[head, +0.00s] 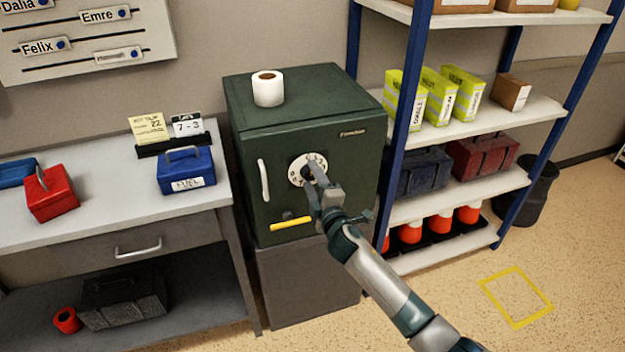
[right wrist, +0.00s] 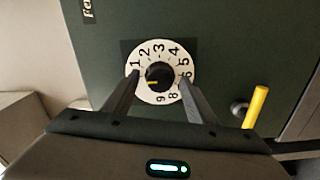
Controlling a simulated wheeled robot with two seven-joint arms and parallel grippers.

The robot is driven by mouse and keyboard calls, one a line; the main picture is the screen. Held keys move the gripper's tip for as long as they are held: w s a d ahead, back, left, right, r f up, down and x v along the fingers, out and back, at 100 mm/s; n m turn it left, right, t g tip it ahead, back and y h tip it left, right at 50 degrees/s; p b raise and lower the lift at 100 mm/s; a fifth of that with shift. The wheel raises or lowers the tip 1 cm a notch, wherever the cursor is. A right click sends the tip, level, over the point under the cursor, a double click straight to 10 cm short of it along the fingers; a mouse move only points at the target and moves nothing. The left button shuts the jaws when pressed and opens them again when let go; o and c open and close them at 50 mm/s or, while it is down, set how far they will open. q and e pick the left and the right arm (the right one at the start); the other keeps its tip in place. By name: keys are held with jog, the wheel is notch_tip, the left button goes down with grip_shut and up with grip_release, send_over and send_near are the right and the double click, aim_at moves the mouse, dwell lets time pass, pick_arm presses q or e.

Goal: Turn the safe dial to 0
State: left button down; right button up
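The dark green safe (head: 270,120) stands against the wall with its door shut. Its white numbered dial (head: 297,170) has a black knob, which shows best in the right wrist view (right wrist: 159,74). A yellow mark on the knob points to the left in that view, towards the left finger. I read 1 to 6, 8 and 9; the 0 is not readable. My right gripper (head: 316,186) is at the dial. In the right wrist view its fingers (right wrist: 159,80) are apart, one on each side of the dial; I cannot tell whether they touch it. My left gripper is not in view.
The safe door has a white handle (head: 264,180) and a yellow lever (head: 291,223). A paper roll (head: 268,88) stands on the safe. A desk (head: 100,222) with a blue box (head: 186,171) is at the left. A blue-framed shelf (head: 470,118) stands close at the right.

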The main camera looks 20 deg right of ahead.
jog(key=shift+s, duration=0.15)
jog(key=shift+s+d, duration=0.1)
jog(key=shift+s, duration=0.4)
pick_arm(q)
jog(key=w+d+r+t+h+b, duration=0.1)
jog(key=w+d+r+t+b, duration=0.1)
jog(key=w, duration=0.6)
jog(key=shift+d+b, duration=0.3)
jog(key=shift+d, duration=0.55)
pick_arm(e)
jog(key=s, duration=1.6)
jog(key=shift+d, duration=0.25)
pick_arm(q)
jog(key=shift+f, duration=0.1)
